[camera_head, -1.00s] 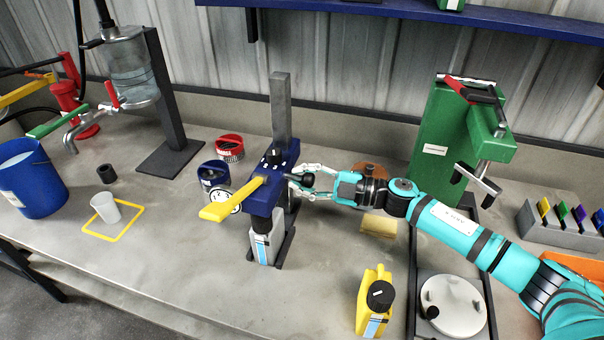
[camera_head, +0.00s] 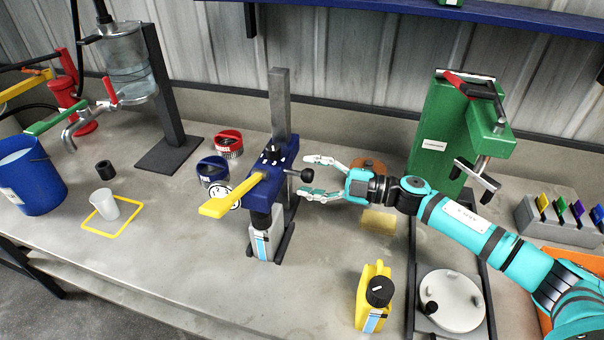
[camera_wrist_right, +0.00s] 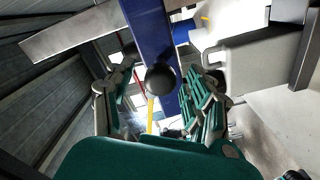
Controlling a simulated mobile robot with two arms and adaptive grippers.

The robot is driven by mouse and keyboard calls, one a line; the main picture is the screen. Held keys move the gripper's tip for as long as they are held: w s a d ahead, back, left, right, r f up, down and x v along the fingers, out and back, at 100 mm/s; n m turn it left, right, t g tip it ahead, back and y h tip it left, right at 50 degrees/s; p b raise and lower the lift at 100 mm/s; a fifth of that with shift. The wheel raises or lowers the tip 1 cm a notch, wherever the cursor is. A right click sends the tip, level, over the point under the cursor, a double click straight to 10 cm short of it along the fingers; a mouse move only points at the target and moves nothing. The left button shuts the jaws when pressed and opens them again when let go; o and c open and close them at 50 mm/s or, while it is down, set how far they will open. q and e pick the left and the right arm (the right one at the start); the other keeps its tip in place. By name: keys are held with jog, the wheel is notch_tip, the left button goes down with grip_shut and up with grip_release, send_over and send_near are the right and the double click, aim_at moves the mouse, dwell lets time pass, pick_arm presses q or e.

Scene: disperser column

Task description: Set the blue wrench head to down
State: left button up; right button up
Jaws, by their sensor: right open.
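The blue wrench head (camera_head: 272,172) is a blue block on a grey upright post (camera_head: 281,105). A yellow lever (camera_head: 230,197) sticks out from it toward the front left. A black ball knob (camera_head: 307,175) sticks out from its right side. A white and blue bottle (camera_head: 265,235) stands under the block. My right gripper (camera_head: 311,177) is open, with its fingertips above and below the knob and apart from it. In the right wrist view the knob (camera_wrist_right: 160,79) shows between the open fingers (camera_wrist_right: 158,95), in front of the blue block (camera_wrist_right: 155,35). My left gripper is not in view.
A yellow bottle (camera_head: 374,298) stands in front of my right arm. A green press (camera_head: 450,135) stands behind it. A red ring-like container (camera_head: 229,144) and a dark blue one (camera_head: 212,171) sit left of the post.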

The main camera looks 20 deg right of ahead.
jog(key=v, duration=0.9)
jog(key=shift+s+d, duration=0.2)
jog(key=shift+s, duration=0.05)
